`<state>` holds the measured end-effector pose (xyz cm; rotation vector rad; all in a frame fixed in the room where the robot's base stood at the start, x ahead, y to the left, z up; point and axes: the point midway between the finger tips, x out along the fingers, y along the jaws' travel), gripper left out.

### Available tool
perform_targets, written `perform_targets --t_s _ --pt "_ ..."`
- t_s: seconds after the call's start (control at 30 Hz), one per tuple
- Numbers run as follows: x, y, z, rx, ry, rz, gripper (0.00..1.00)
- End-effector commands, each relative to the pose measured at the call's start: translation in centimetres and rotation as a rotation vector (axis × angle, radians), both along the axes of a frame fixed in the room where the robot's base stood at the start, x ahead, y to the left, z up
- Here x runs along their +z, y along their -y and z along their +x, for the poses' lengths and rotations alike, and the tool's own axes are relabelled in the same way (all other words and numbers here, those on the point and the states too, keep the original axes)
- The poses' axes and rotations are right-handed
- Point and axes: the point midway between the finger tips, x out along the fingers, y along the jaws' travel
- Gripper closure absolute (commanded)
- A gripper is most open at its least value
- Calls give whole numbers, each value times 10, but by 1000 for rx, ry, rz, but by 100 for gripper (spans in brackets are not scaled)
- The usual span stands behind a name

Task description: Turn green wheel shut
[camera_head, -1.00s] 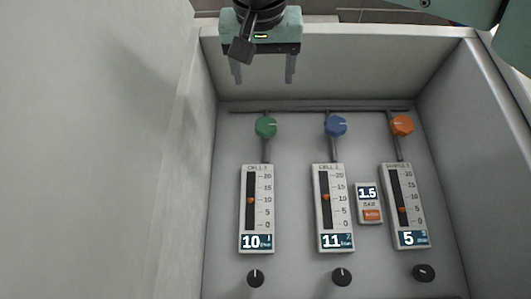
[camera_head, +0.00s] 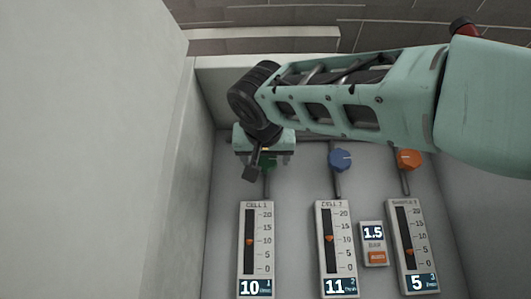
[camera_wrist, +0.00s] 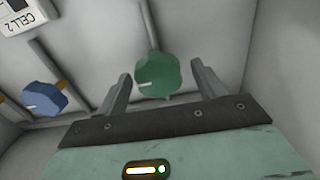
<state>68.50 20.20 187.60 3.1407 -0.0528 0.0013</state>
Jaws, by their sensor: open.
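The green wheel (camera_wrist: 158,72) is a lobed knob with a white mark pointing left in the wrist view. In that view my gripper (camera_wrist: 160,76) is open, with one finger on each side of the wheel; I cannot tell whether either finger touches it. In the head view my gripper (camera_head: 262,160) covers most of the green wheel (camera_head: 269,164), at the top of the left pipe. Below it, the CELL 1 flow meter (camera_head: 256,250) reads 10, with its orange marker near 10.
The blue wheel (camera_head: 340,159) and orange wheel (camera_head: 409,159) sit to the right, above meters reading 11 and 5. A small display (camera_head: 373,243) reads 1.5. The recess's left wall (camera_head: 190,170) stands close beside my gripper. My forearm crosses above the blue and orange wheels.

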Motion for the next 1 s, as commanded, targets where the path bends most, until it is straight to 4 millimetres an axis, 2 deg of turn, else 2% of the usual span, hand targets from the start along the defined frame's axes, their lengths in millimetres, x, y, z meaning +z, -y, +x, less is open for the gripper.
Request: perform_targets --t_s 0.33,0.4,0.5,0.77,1.0 --pt "-1 0 4 0 -1 0 31" --pt "-1 0 4 0 -1 0 50" --pt "-1 0 4 0 0 0 74" --pt "0 0 4 0 0 -14 74" --pt "-1 0 4 1 -5 -111 74"
